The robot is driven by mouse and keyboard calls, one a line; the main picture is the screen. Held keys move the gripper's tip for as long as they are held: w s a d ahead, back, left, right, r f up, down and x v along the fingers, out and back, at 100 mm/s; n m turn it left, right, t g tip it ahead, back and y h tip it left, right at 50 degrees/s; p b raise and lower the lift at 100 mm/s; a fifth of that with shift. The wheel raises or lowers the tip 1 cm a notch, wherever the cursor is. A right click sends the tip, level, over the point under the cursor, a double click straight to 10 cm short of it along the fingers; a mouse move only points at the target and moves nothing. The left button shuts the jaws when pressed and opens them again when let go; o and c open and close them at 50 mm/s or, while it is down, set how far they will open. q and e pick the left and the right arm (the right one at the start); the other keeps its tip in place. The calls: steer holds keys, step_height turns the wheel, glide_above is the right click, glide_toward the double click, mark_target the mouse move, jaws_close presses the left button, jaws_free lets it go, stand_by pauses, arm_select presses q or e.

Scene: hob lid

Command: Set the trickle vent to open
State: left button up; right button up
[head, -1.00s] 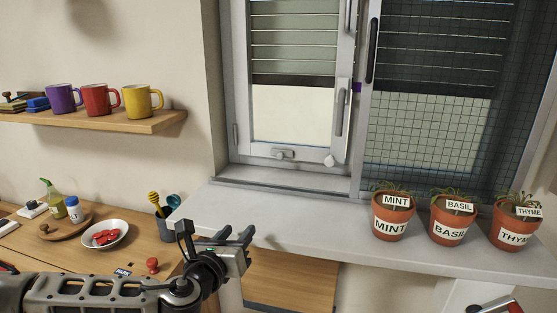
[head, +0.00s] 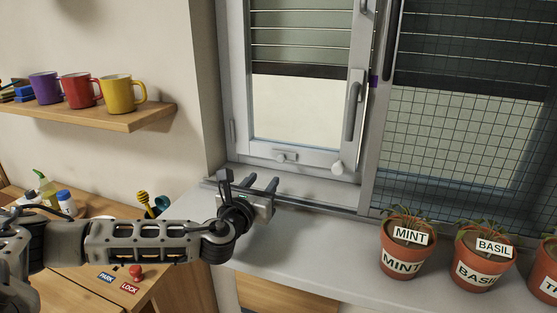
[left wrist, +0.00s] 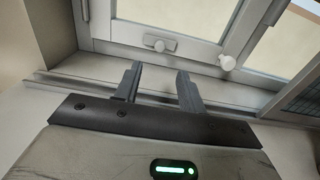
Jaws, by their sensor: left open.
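The window's lower frame bears a small pale vent slider (head: 286,156) with a short knob or tab on a plate; it is also in the left wrist view (left wrist: 160,44). I cannot tell its setting. My left gripper (head: 262,181) is open and empty above the sill, below and slightly left of the slider in the head view. In the left wrist view its two fingers (left wrist: 158,73) point up toward the slider, with a gap between them and it. My right gripper is not in view.
A round white knob (head: 337,168) sits right of the slider, below the window handle (head: 352,110). Potted mint (head: 404,262) and basil (head: 480,268) stand on the sill (head: 310,235) at right. Mugs stand on a shelf (head: 120,120) at left. The middle sill is clear.

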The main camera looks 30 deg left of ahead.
mark_target(280, 160)
arm_select(q)
steer(key=x, duration=1)
steer(key=shift+w+p, duration=0.3)
steer(key=shift+w, duration=0.05)
